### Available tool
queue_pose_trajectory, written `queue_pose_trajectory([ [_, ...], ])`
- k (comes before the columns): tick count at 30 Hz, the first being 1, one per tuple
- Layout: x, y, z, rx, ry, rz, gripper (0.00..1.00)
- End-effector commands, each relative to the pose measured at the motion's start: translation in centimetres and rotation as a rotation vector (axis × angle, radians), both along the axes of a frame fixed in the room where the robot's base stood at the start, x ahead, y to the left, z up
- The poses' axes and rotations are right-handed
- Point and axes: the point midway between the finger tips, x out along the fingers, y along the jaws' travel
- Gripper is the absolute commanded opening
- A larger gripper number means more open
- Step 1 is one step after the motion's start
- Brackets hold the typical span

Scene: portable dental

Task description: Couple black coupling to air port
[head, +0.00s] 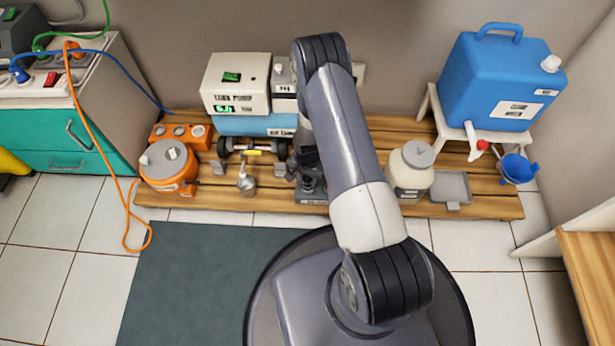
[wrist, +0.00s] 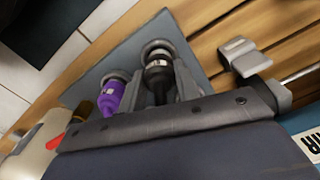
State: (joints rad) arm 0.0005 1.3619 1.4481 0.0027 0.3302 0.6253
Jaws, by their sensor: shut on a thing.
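The black coupling (wrist: 157,78) stands in a grey holder (wrist: 166,30), between the two grey fingers of my gripper (wrist: 162,85). The fingers are shut on it. A purple coupling (wrist: 110,97) stands beside it in the same holder. In the head view my gripper (head: 308,178) is low over the holder (head: 312,198), and my arm hides much of it. The blue air tank (head: 235,125) lies left of my gripper, with a yellow-handled valve (head: 255,152) in front. I cannot make out which fitting is the air port.
A white jar (head: 410,172) and a grey tray (head: 452,187) stand to the right. A blue water container (head: 497,80) is at the back right. A metal bracket (wrist: 245,57) is near the holder.

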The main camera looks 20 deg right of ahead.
Motion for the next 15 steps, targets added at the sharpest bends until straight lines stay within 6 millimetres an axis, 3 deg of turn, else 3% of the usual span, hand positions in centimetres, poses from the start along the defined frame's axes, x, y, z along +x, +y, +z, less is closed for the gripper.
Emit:
queue_pose_trajectory([
  [15, 0.02, 0.00, -1.04, 0.000, 0.000, 0.000, 0.07],
])
